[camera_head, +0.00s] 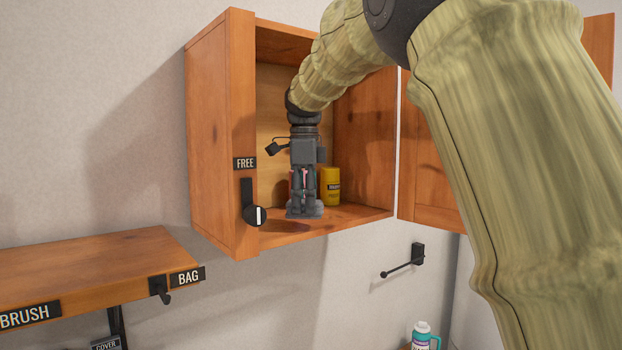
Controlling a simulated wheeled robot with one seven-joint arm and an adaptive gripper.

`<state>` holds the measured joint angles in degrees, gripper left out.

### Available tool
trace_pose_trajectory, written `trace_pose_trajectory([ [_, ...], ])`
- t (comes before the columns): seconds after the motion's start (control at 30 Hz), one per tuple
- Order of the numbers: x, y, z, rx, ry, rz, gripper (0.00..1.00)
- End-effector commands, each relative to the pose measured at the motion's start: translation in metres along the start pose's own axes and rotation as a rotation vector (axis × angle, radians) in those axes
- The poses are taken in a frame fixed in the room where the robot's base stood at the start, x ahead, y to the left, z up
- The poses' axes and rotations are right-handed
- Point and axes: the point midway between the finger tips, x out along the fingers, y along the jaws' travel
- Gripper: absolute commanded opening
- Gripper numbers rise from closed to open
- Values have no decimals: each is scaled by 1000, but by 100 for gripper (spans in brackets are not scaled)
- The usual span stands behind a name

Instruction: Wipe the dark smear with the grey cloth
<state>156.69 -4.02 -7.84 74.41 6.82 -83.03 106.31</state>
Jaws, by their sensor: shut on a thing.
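My gripper (303,203) points down inside the open wooden wall cabinet (215,135), near the front of its floor. It is shut on a small grey bundle, the grey cloth (306,212), which is at or just above the cabinet floor (350,216). I cannot tell whether the cloth touches the boards. I do not see the dark smear; my gripper and the cloth cover part of the floor.
A yellow container (331,187) stands right behind my gripper, with a reddish item (297,180) partly hidden. The cabinet door (432,160) hangs open at right. A black lever (249,205) sits under "FREE". A wooden shelf (90,262), wall hook (405,262) and teal bottle (423,337) are below.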

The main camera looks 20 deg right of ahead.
Motion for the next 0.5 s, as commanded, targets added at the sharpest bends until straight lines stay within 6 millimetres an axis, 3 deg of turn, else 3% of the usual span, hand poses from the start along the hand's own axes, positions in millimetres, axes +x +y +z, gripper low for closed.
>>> trace_pose_trajectory([
  [0.5,-46,-2,-14,17,-1,-2,20],
])
